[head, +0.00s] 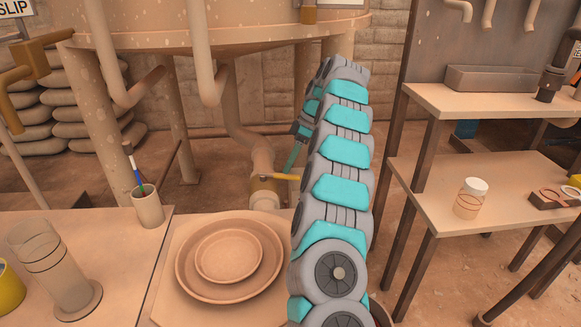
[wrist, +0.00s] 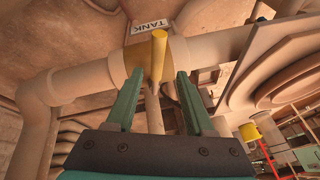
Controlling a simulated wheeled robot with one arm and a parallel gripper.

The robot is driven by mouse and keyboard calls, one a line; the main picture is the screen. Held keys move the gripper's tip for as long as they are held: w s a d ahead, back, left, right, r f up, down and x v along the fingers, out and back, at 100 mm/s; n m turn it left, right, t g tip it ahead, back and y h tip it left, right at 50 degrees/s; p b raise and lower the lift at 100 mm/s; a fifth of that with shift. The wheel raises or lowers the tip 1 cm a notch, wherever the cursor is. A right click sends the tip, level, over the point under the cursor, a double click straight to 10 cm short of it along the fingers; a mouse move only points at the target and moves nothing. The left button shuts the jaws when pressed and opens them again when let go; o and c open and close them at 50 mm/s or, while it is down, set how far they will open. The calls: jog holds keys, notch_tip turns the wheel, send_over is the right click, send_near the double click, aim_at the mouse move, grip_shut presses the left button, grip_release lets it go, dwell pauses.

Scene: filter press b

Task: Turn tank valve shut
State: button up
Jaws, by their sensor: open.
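The tank valve (head: 262,184) sits on a pale pipe low under the big tank. Its yellow handle (head: 286,177) sticks out to the right, across the pipe in the picture. In the wrist view the valve body (wrist: 146,53) is below a TANK label (wrist: 148,26), and the yellow handle (wrist: 159,52) stands upright in the picture. My gripper (wrist: 160,73) is open, its green fingers at either side of the handle's lower part in that view; neither visibly touches it. In the head view my gripper is partly hidden behind my arm, just above the handle.
A front table holds stacked round plates (head: 228,260), a pen cup (head: 147,206) and a glass cylinder (head: 62,270). A shelf unit (head: 470,190) with a jar (head: 470,198) stands at right. Tank legs (head: 180,125) and pipes (head: 235,115) surround the valve.

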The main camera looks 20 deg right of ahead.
jog(key=shift+s+a+r, duration=0.1)
jog(key=shift+s+r, duration=0.1)
jog(key=shift+r, duration=0.25)
jog(key=s+a+b, duration=0.1)
jog(key=s+a, duration=0.1)
jog(key=s, duration=0.5)
jog(key=s+a+r+b, duration=0.1)
jog(key=s+a, duration=0.1)
jog(key=s, duration=0.6)
jog(key=shift+s+r, duration=0.15)
